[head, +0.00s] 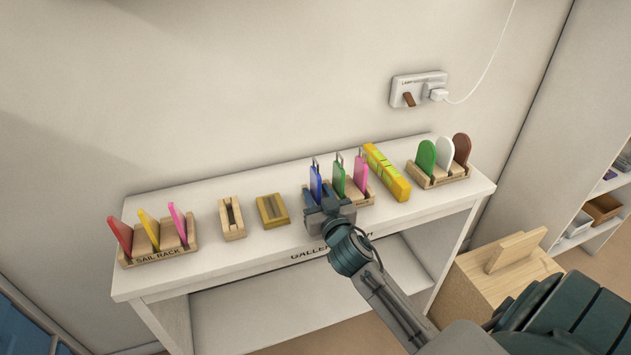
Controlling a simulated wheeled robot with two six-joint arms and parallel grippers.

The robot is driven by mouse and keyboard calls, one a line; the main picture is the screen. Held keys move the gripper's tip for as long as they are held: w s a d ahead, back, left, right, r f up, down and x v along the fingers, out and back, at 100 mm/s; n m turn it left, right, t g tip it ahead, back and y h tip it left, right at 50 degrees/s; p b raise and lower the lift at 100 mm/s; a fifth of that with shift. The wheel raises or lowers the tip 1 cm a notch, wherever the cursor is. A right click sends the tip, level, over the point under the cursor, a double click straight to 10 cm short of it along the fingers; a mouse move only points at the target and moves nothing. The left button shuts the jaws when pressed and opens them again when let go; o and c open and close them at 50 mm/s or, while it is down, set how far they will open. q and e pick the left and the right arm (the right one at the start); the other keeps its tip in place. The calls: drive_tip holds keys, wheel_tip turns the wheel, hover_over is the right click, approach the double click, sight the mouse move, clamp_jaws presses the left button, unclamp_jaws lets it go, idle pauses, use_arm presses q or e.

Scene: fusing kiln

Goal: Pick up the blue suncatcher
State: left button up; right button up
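The blue suncatcher (315,182) stands upright at the left end of a wooden rack (363,198), with a small hanger on top. Beside it in the same rack stand a green suncatcher (338,179) and a pink one (360,171). My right gripper (322,197) is at the blue suncatcher, on its near side, and hides its lower part and part of the rack. The fingers are too small and overlapped to show whether they are open, shut or touching it. My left gripper is not in view.
On the white table (200,273) stand a sail rack (158,261) with coloured pieces, two small wooden holders (232,232) (273,222), a yellow level-like bar (387,174) close right, and another rack (440,182). A wooden box (470,290) stands at right. The table's front left is clear.

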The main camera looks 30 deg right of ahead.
drive_tip(key=shift+x, duration=0.9)
drive_tip(key=shift+c, duration=0.5)
clamp_jaws()
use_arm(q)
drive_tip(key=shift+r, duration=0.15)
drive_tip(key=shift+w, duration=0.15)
